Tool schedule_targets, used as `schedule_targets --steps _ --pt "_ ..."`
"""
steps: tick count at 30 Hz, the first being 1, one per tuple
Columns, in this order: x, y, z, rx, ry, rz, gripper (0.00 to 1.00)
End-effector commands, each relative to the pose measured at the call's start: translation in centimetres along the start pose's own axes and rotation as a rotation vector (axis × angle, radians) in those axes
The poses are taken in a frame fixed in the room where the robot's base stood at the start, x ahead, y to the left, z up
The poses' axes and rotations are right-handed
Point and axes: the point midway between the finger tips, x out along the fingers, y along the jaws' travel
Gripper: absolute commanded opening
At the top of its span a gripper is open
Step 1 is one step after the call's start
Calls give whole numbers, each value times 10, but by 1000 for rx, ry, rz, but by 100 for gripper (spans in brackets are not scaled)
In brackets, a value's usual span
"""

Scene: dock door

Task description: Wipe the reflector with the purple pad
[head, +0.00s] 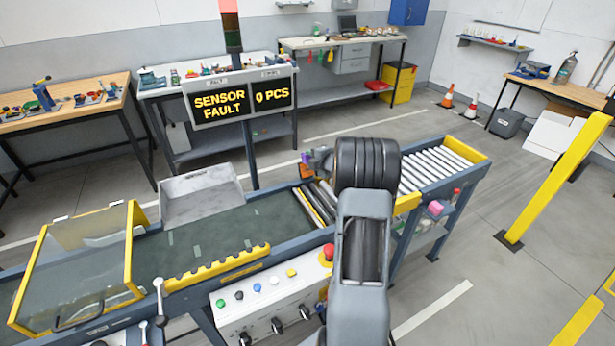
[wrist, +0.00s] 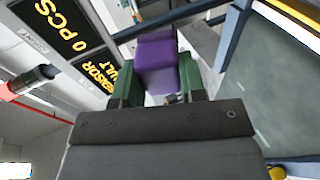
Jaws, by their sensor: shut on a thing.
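In the wrist view the purple pad (wrist: 156,64) is a block held between the green fingers of my gripper (wrist: 158,92). The gripper is shut on it, and the pad stands out past the fingertips. In the head view my arm's dark joint and grey link cover much of the conveyor's middle. A small purple patch shows just left of the joint, by the rollers; it is too small to tell whether it is the pad. I cannot make out the reflector in either view; it may be hidden behind the pad or my arm.
The conveyor belt (head: 235,232) runs left from the rollers (head: 440,168). A sign reading SENSOR FAULT (head: 220,105) stands on a post behind it, with a grey tray (head: 202,196) nearby. A control panel (head: 270,295) is in front. A yellow post (head: 555,180) stands right.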

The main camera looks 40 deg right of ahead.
Motion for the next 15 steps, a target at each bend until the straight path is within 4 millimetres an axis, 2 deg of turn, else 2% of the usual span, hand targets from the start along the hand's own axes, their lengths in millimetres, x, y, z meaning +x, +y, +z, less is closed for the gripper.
schedule_targets --steps 1,8,15 --pt "4 -11 0 1 0 -2 19" --pt "8 -32 7 5 -9 -1 19" --pt "20 -62 7 4 -7 -1 19"
